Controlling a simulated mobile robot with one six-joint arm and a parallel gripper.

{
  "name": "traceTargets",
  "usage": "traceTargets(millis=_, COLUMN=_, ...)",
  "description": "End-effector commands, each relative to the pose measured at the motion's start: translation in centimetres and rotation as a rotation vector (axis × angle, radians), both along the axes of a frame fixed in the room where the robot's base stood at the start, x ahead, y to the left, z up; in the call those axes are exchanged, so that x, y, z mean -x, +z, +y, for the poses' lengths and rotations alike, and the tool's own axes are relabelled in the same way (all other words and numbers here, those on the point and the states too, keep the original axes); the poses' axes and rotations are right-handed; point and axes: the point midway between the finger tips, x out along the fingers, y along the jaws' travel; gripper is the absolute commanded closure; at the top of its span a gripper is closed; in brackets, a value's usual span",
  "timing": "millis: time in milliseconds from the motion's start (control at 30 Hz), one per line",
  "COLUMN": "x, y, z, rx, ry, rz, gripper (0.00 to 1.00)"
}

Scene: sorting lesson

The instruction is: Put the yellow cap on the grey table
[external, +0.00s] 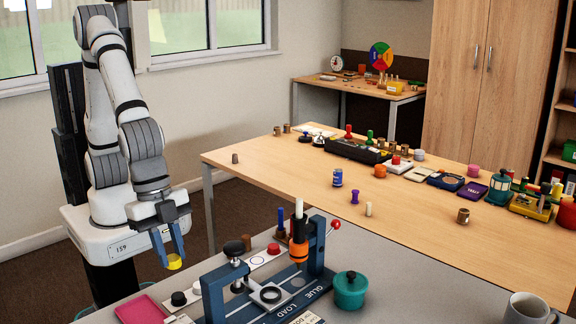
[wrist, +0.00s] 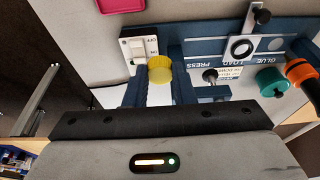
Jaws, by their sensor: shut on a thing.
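The yellow cap (external: 174,262) is held between the fingertips of my gripper (external: 169,250). The cap also shows in the wrist view (wrist: 160,71), with a finger on each side. My gripper is shut on it, near the left edge of the grey table (external: 415,290); I cannot tell the exact height above it. In the wrist view the bare grey table top (wrist: 75,55) lies beyond the cap.
A blue press fixture (external: 270,300) stands on the grey table right of my gripper. A pink tray (external: 140,311), a teal pot (external: 350,290) and a mug (external: 528,309) are there too. A wooden table (external: 290,170) with many small items stands behind.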

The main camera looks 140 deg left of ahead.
Motion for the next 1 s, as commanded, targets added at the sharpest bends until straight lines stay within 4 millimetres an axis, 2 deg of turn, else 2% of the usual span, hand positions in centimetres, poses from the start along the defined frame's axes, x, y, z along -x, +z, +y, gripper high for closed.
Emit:
traceTargets(millis=33, x=-0.2, y=0.7, z=0.3, rx=0.001, ry=0.006, rz=-0.002, gripper=0.98)
traceTargets(millis=267, x=-2.0, y=0.5, z=5.0, rx=-0.001, ry=0.086, rz=0.001, gripper=0.98)
traceTargets(millis=367, x=-2.8, y=0.6, z=7.8, rx=-0.001, ry=0.133, rz=0.0, gripper=0.98)
traceTargets(millis=467, x=-3.6, y=0.7, z=11.5, rx=-0.002, ry=0.191, rz=0.002, gripper=0.98)
traceTargets(millis=633, x=-4.4, y=0.8, z=19.7, rx=-0.003, ry=0.314, rz=0.002, gripper=0.98)
traceTargets(millis=767, x=-4.1, y=0.8, z=25.7, rx=-0.003, ry=0.4, rz=0.005, gripper=0.98)
traceTargets(millis=967, x=-2.2, y=0.8, z=35.1, rx=-0.003, ry=0.533, rz=0.005, gripper=0.98)
traceTargets(millis=1000, x=-1.5, y=0.8, z=37.2, rx=-0.002, ry=0.562, rz=0.005, gripper=0.98)
